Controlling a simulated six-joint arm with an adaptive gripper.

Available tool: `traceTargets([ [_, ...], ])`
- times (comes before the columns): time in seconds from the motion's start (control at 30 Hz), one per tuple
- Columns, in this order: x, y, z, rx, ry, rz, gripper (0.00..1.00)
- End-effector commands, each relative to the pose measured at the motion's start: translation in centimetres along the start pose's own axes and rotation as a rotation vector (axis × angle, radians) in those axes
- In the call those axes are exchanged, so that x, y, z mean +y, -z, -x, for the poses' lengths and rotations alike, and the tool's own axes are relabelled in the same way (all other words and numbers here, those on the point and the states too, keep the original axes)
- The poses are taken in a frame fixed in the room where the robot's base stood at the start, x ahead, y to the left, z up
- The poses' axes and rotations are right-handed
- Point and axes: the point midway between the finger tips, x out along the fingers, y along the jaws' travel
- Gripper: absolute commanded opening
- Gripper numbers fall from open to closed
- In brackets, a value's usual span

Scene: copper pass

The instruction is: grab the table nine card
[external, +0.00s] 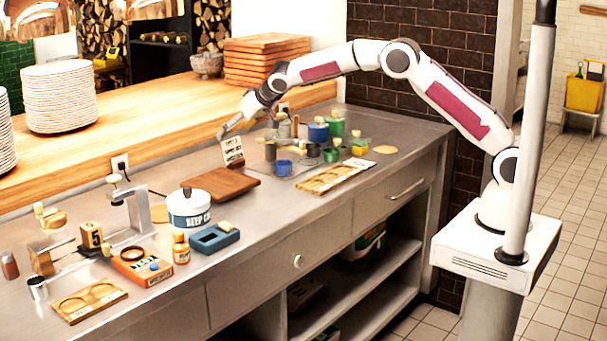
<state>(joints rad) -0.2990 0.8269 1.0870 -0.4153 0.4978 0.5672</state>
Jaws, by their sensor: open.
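A small upright white card (232,151) with red and dark lettering stands at the back edge of a brown wooden board (222,187) in the external view. Its print is too small for me to read a table number. My gripper (247,128) is open, just above and around the card's top edge in the picture. One finger shows to the upper left of the card and the other to its right. I cannot tell whether either finger touches the card.
Right of the board are several jars and cups (318,131) and a wooden tray (333,177). Stacked boards (266,60) are behind.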

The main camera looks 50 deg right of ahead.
Motion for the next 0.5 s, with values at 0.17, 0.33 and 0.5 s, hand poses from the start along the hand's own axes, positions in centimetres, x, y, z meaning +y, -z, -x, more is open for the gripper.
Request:
traceTargets([
  [0.17,0.1,-0.1,-0.4,0.0,0.0,0.0,0.78],
  [0.33,0.3,-0.4,-1.6,-0.002,-0.001,0.001,0.78],
  [0.5,0.5,-0.7,-3.2,-0.002,-0.001,0.0,0.78],
])
